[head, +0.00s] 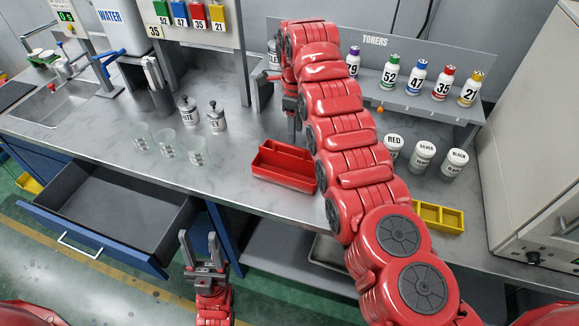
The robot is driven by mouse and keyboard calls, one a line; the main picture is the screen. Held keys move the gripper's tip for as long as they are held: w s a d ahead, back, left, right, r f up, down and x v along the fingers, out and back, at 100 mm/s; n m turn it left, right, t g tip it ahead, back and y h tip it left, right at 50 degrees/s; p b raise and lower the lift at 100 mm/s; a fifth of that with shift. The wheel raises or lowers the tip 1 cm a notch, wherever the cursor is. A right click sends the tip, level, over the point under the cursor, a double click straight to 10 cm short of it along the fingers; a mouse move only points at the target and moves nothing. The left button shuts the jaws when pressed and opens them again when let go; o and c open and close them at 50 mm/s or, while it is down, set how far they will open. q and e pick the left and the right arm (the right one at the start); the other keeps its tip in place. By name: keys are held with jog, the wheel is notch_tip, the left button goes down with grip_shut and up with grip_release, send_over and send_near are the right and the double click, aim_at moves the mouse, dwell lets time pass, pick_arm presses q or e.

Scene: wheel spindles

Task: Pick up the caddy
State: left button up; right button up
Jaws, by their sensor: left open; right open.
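A red caddy (283,181), an open tray with a divider, sits upright on the grey counter, partly covered on its right by my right arm. My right gripper (295,138) is open, hanging just above and behind the red caddy; it is small and partly hidden by its own arm, and I cannot tell whether it touches the caddy. My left gripper (200,242) is open and empty, in front of the counter, low and to the left of the caddy, with its fingers pointing up.
White jars (422,156) and a yellow tray (438,217) are at right. Toner bottles (416,77) stand on a rear shelf. An open drawer (110,213) juts out front-left.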

aim_at(296, 157)
notch_tip(296, 157, down, 8)
jog(key=p, duration=0.3)
jog(key=shift+f, duration=0.2)
jog(key=shift+s+f+p, duration=0.1)
jog(key=shift+f+p, duration=0.3)
jog(key=shift+p, duration=0.2)
jog(key=f, duration=0.2)
jog(key=f+p, duration=0.1)
jog(key=shift+s+d+f, duration=0.15)
jog(key=shift+s+f, duration=0.05)
jog(key=shift+s, duration=0.05)
jog(key=shift+w+f, duration=0.1)
jog(key=shift+f, duration=0.4)
jog(key=shift+c, duration=0.3)
grip_shut()
